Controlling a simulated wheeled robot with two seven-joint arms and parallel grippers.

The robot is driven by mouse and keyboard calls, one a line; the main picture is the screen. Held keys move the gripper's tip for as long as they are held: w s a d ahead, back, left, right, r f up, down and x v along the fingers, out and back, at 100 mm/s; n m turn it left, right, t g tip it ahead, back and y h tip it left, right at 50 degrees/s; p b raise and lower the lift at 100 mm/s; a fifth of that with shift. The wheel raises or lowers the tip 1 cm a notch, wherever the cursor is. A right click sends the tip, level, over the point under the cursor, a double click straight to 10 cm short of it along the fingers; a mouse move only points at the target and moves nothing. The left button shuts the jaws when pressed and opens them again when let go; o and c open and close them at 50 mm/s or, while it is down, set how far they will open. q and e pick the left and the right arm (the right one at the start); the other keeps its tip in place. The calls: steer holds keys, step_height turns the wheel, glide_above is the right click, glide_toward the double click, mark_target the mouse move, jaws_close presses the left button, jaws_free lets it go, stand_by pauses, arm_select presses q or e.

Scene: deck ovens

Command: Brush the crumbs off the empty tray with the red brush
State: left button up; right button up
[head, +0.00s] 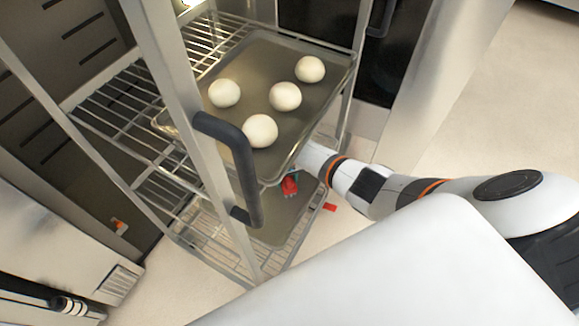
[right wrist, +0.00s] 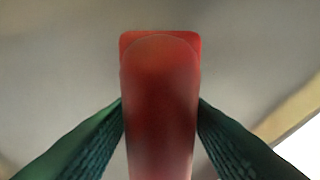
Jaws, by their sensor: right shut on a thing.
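The red brush (head: 290,186) shows just below the upper tray's front edge in the head view. In the right wrist view the brush (right wrist: 160,110) stands between the dark green fingers of my right gripper (right wrist: 160,118), which is shut on it. In the head view this gripper (head: 295,176) is largely hidden under the upper tray. The empty tray (head: 272,229) lies on a lower rack level, beneath the brush, and is partly covered by the upper tray and the handle. I cannot make out crumbs on it. My left gripper is not in view.
The upper tray (head: 240,67) holds several white dough balls (head: 285,97) close above my right gripper. A rack post and dark handle (head: 245,172) stand in front at the left. A small red piece (head: 330,207) shows right of the rack. Open floor lies at the right.

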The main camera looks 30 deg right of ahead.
mark_target(282, 187)
steer(key=shift+s+a, duration=0.25)
steer(key=shift+a, duration=0.15)
steer(key=shift+s+a+p, duration=0.65)
steer(key=shift+a+p, duration=0.15)
steer(key=shift+a, duration=0.2)
steer(key=shift+s+a+f, duration=0.1)
steer(key=shift+a+f, duration=0.05)
step_height(282, 187, up, 6)
steer(key=p, duration=0.6)
